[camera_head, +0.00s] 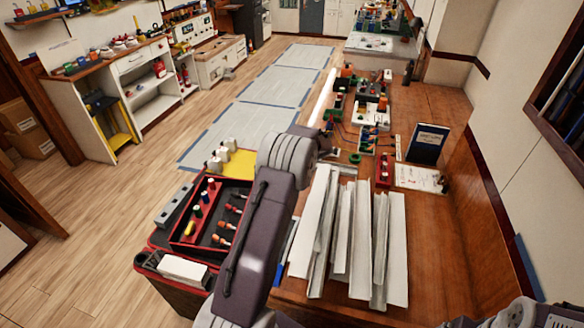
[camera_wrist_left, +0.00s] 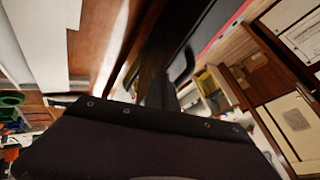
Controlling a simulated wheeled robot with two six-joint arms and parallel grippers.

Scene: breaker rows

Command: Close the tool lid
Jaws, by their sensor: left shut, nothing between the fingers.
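An open tool box (camera_head: 172,243) with red trim stands at the lower left. Its tray holds red-handled and other tools, and a yellow panel (camera_head: 238,163) shows at its far side. I cannot tell which part is the lid. My left arm crosses in front of the box's right side and hides part of it. My left gripper (camera_head: 327,146) is at the far end of that arm, above the bench and apart from the box. It is shut and empty. Its dark body fills the bottom of the left wrist view (camera_wrist_left: 165,92). My right gripper is out of view.
Long white channel strips (camera_head: 350,240) lie on the wooden bench just right of my left arm. Behind them are small electrical parts, a dark standing booklet (camera_head: 427,144) and a paper sheet (camera_head: 420,178). Open wooden floor lies left of the box.

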